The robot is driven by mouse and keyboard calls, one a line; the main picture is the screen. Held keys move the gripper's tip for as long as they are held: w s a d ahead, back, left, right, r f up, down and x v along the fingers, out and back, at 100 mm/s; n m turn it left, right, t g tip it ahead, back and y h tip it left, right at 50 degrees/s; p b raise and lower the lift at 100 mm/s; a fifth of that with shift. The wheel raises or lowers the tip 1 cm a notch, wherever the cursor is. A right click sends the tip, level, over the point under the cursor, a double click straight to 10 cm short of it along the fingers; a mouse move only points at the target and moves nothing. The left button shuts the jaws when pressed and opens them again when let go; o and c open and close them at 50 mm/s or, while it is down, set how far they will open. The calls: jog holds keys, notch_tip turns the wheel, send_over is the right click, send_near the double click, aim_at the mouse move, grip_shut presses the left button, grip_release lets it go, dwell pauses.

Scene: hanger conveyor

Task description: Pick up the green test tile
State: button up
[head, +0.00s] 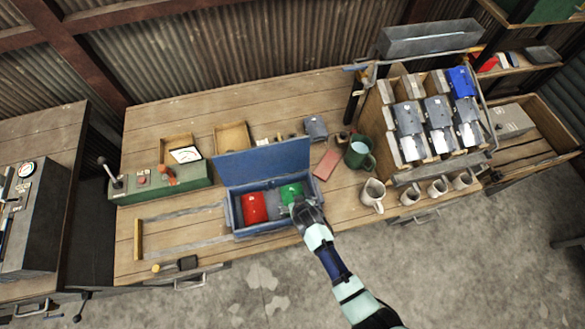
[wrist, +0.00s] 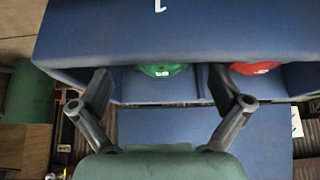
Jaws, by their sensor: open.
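The green test tile (head: 289,192) is in the right part of an open blue box (head: 238,217) on the wooden bench. A red tile (head: 255,208) is in the left part. My gripper (head: 302,208) is over the box's front right, close to the green tile and partly covering it. In the wrist view, my gripper (wrist: 160,78) is open and empty, with one finger on each side of the green tile (wrist: 160,70). The red tile (wrist: 254,68) shows beyond the right finger. The blue box wall (wrist: 170,32) hides much of both tiles. I cannot tell whether the fingers touch anything.
The box's raised blue lid (head: 262,160) stands behind the tiles. A green mug (head: 360,153) and a pale mug (head: 373,194) are to the right, before a rack (head: 371,112) of grey and blue items. A green control box (head: 160,182) is at left.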

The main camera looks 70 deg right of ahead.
jog(key=b+x, duration=0.1)
jog(key=x, duration=0.4)
jog(key=shift+w+f, duration=0.1)
jog(key=c, duration=1)
